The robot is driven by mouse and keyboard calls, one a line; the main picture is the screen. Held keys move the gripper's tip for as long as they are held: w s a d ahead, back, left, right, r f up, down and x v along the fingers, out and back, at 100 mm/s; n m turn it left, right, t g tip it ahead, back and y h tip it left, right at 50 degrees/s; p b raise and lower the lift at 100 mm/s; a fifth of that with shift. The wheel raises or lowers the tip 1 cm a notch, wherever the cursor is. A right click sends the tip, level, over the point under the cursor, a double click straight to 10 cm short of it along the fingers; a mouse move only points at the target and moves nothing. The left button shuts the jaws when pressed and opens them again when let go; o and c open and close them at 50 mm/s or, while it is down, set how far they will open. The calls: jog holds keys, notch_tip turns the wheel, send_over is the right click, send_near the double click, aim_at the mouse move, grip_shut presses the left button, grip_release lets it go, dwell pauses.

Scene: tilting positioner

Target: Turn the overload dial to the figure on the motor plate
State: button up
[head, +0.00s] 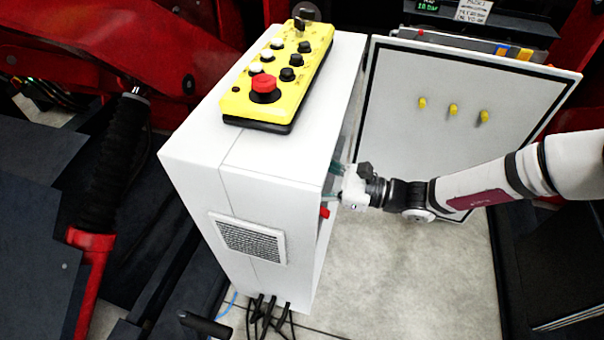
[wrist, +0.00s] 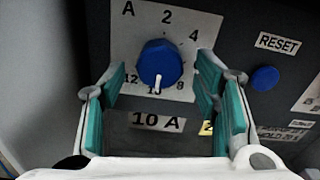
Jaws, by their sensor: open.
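The overload dial (wrist: 159,62) is a blue round knob with a white pointer, on a light scale plate (wrist: 120,38) marked A, 2, 4, 8, 12 and a partly covered figure that looks like 10. The pointer faces down in the picture, at that covered figure. A "10 A" label (wrist: 158,122) is below the dial. My gripper (wrist: 160,78) is open, its green-padded fingers on either side of the dial; I cannot tell whether they touch it. In the head view my gripper (head: 343,187) reaches into the open side of the white cabinet (head: 200,150), which hides the dial. I cannot make out a motor plate.
A blue RESET button (wrist: 265,78) is right of the dial, with labels below it. The cabinet door (head: 425,110) stands open behind my arm. A yellow control box (head: 285,75) with a red button is on the cabinet. Pale floor (head: 400,270) is clear below my arm.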

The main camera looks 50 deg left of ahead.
jog(key=v, duration=1.1)
jog(key=shift+d, duration=0.1)
